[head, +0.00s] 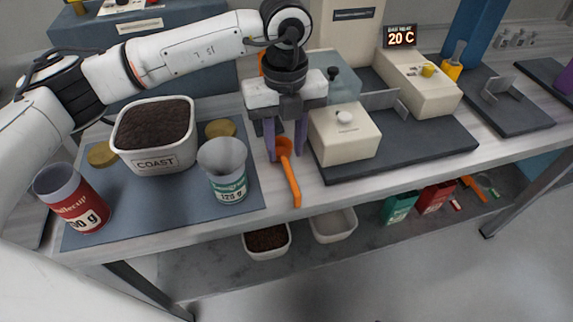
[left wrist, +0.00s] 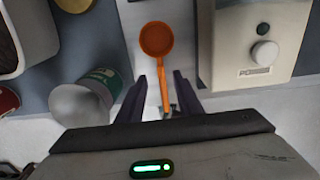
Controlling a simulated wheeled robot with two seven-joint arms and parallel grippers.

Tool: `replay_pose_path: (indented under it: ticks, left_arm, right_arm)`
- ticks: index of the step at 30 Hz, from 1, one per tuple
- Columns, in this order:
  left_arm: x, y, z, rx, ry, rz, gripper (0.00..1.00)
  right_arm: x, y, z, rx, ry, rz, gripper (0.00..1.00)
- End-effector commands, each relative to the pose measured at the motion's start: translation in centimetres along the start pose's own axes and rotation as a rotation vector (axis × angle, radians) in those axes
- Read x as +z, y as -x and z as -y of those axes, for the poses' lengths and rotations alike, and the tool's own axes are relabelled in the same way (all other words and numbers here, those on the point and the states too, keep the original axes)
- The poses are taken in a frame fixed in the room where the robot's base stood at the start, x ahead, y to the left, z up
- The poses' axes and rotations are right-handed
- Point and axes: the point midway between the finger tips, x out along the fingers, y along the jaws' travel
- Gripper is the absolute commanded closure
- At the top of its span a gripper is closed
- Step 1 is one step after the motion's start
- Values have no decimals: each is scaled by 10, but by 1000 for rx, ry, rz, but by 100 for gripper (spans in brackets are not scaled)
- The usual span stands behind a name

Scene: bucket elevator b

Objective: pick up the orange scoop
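The orange scoop (head: 288,170) lies on the pale bench top, in the strip between the blue-grey mat and the dark machine base. Its bowl points to the back and its handle to the front edge. My left gripper (head: 286,155) is over it, pointing down. In the left wrist view the scoop (left wrist: 158,45) has its handle running between the two open fingers (left wrist: 160,105), with a gap on both sides. I cannot tell how far the fingertips are above the bench. My right gripper is not in view.
A grey-and-green cup (head: 226,172) stands close left of the scoop. A cream machine box (head: 345,135) stands close right.

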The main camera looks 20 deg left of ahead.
Motion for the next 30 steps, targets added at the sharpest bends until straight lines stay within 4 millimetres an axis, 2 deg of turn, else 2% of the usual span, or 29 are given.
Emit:
replay_pose_path:
  ticks: [10, 19, 20, 25, 30]
  left_arm:
    - [-2, -46, 2, 0, 1, -2, 67]
    - [-2, -53, 2, -3, -1, -1, 67]
    - [-2, -53, 2, -3, -1, -1, 69]
    - [-2, -53, 2, -3, -1, -1, 98]
    - [-2, -53, 2, -3, -1, -1, 100]
  right_arm:
    - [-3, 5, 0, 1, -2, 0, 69]
    - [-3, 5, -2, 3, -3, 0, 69]
    - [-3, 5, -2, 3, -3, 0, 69]
    - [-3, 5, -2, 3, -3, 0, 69]
    - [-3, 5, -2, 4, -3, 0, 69]
